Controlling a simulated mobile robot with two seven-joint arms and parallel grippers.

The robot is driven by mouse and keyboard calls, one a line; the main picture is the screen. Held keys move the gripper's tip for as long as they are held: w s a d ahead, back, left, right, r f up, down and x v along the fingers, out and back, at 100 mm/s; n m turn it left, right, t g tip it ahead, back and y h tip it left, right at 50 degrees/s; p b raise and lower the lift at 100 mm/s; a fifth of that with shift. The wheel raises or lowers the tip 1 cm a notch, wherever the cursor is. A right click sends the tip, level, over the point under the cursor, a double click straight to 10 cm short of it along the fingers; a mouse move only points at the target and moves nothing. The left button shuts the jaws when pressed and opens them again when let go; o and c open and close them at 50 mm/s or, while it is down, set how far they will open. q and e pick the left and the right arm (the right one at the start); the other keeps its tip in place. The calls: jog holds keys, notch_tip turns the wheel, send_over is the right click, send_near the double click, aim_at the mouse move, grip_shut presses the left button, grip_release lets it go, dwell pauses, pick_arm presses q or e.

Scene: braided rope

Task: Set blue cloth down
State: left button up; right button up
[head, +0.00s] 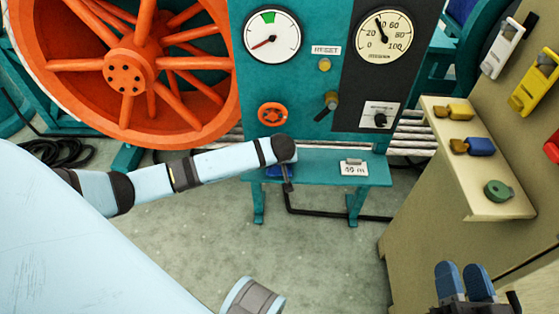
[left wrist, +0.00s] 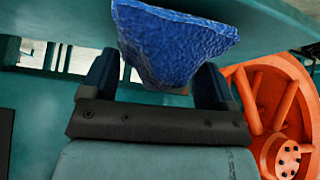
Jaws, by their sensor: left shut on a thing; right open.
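The blue cloth (left wrist: 175,45) is a crumpled, textured bundle between the two dark blue fingers of my left gripper (left wrist: 157,78) in the left wrist view. The gripper is shut on it. In the head view my left arm reaches to the small teal bench (head: 315,172) below the gauge panel. A bit of the blue cloth (head: 276,171) shows at the bench's left end, mostly hidden by my wrist. I cannot tell whether the cloth touches the bench. My right gripper (head: 463,282) is open and empty at the bottom right.
The teal panel (head: 300,90) with gauges and knobs rises behind. A large orange wheel (head: 125,75) is at left. A beige shelf (head: 478,180) with padlocks is at right. The bench's middle is clear.

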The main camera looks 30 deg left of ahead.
pick_arm(q)
jog(key=shift+w+a+f+b, duration=0.2)
jog(key=shift+w+f+b, duration=0.15)
jog(key=shift+f, duration=0.2)
jog(key=shift+r, duration=0.1)
pick_arm(e)
jog(key=shift+f+g, duration=0.3)
jog(key=shift+f, duration=0.55)
jog(key=shift+r, duration=0.1)
pick_arm(q)
jog(key=o, duration=0.7)
